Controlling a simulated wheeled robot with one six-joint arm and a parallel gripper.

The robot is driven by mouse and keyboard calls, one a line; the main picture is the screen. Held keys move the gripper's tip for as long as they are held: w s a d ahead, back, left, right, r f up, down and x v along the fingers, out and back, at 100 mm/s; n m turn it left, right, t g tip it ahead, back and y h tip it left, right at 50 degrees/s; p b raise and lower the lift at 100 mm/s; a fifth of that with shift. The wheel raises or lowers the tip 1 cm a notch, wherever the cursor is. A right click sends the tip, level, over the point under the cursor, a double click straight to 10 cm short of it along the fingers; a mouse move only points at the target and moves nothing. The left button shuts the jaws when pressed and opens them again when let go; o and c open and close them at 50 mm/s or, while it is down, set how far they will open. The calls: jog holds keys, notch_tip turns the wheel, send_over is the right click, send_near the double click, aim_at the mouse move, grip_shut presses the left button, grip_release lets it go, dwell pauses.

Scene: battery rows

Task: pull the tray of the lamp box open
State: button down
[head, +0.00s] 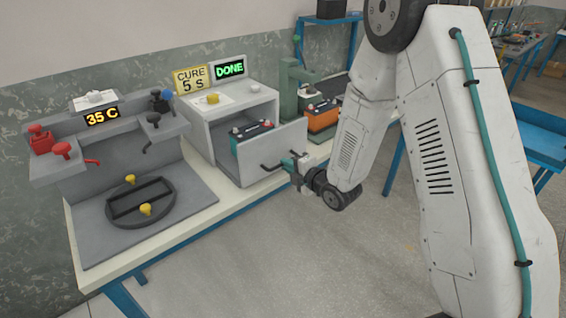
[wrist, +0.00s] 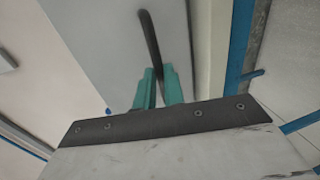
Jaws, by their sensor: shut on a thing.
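The lamp box (head: 203,138) is a pale grey box on the bench, under a "CURE 5 S" sign (head: 191,79) and a green "DONE" display (head: 230,69). Its tray front (head: 262,158) stands out from the box opening. My gripper (head: 288,165) is shut on the tray's black handle at the right part of the front. In the wrist view, the teal fingers (wrist: 159,88) close around the dark handle bar (wrist: 149,38), with the pale tray front behind.
Left on the bench is a grey station with a "35 C" display (head: 102,117), red clamps (head: 40,140) and a round dark fixture (head: 141,203). Right of the box, an orange battery (head: 322,117) stands by a green press (head: 290,88). The floor before the bench is clear.

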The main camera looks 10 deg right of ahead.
jog(key=shift+s+d, duration=0.35)
jog(key=shift+s, duration=0.1)
jog(key=c, duration=1.5)
grip_release()
jog(key=shift+a, duration=0.1)
jog(key=v, duration=0.7)
jog(key=shift+s+r, duration=0.1)
jog(key=shift+s, duration=0.25)
